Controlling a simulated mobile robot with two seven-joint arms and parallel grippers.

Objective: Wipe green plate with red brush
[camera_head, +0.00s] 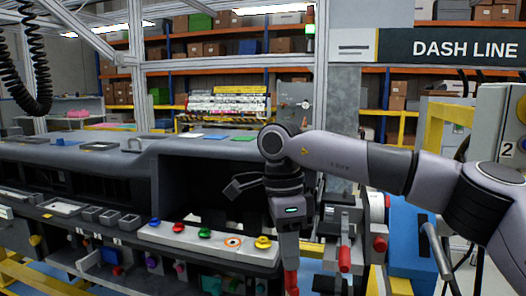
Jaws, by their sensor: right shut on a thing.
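My right arm comes in from the right, and its gripper (289,250) points down in front of the dashboard module. It is shut on a red item, apparently the red brush (291,283), whose lower end is cut off by the bottom edge. Its bristles cannot be made out. A small flat green plate (243,137) lies on top of the dashboard module (100,150), above and behind the right gripper, apart from the brush. My left gripper is not in view.
Blue plates (190,137) lie left of the green plate. A light panel with colored knobs (205,233) runs along the dashboard's front. Red-handled tools (344,258) stand right of the gripper. A blue box (408,235) is further right. Shelves fill the background.

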